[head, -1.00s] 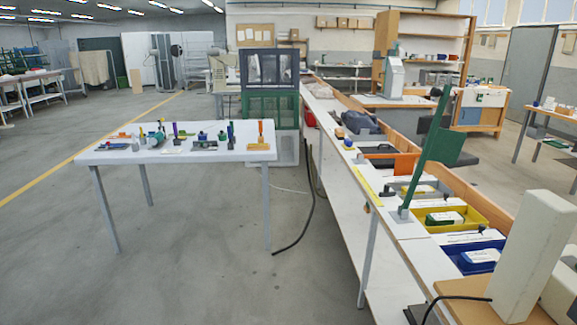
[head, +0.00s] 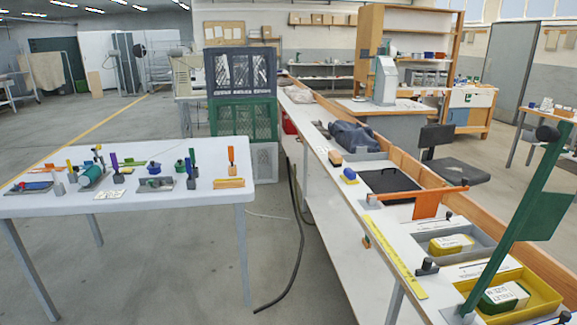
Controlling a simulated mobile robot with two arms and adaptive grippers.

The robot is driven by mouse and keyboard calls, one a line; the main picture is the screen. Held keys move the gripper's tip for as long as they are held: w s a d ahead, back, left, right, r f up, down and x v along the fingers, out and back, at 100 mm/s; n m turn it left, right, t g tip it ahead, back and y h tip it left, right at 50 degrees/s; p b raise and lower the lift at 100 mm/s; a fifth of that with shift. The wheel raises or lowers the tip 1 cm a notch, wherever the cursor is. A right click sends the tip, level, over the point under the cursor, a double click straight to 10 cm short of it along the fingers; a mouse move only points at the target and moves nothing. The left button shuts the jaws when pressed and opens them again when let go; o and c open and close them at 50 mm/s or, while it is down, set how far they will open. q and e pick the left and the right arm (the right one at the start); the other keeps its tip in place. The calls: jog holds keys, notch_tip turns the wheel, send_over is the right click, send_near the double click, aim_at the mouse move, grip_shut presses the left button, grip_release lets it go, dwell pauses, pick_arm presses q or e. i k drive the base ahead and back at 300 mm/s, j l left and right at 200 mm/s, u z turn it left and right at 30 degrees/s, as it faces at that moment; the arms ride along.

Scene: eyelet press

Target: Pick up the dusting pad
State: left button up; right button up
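I cannot tell for sure which item is the dusting pad. On the long bench (head: 377,225) a small blue item with a yellow base (head: 349,175) lies near the left edge. Just behind it lies a small brown block with a pale base (head: 335,157). Several small tools stand or lie on the white table (head: 215,203) at the left, among them a green roller (head: 91,176) and an orange-handled tool on a yellow-orange block (head: 229,183). Neither of my grippers is in view.
A black tray (head: 388,184), an orange barrier (head: 430,205), a grey tray (head: 452,242) and a yellow bin (head: 541,296) line the bench. A tall green post (head: 511,225) rises at the right. Stacked crates (head: 243,125) stand behind the table. A black cable crosses the floor gap between table and bench.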

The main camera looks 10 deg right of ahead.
aim_at(349, 177)
jog(key=i+j+z, duration=0.15)
jog(key=i, duration=0.4)
jog(key=i+j+z, duration=0.1)
jog(key=i, duration=0.45)
jog(key=i+j+z, duration=0.15)
jog(key=i, duration=0.4)
